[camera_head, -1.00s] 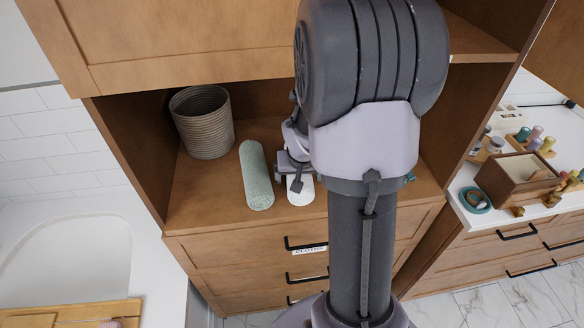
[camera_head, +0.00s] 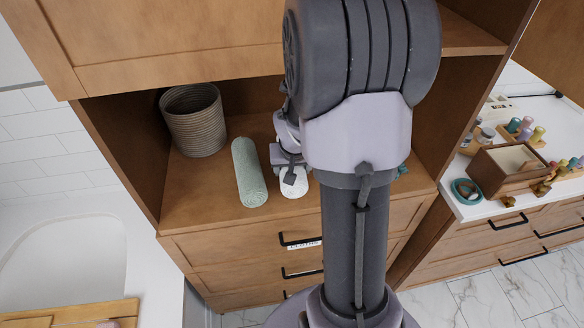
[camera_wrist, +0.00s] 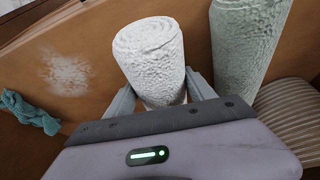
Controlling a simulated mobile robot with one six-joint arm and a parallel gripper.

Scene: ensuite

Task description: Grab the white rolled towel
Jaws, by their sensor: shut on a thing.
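The white rolled towel (camera_wrist: 150,58) is between my gripper's two fingers in the wrist view, with its spiral end facing the camera. My gripper (camera_wrist: 158,98) is shut on it, one finger on each side. In the head view the white towel's near end (camera_head: 294,186) shows below my gripper (camera_head: 291,172), in the cabinet niche. My arm hides the rest of it. I cannot tell whether the towel is clear of the shelf.
A green rolled towel (camera_head: 249,173) lies just left of the white one, also in the wrist view (camera_wrist: 246,45). A woven basket (camera_head: 194,122) stands at the back left of the shelf (camera_head: 190,190). A teal cloth (camera_wrist: 28,112) lies on the other side. Niche walls bound both sides.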

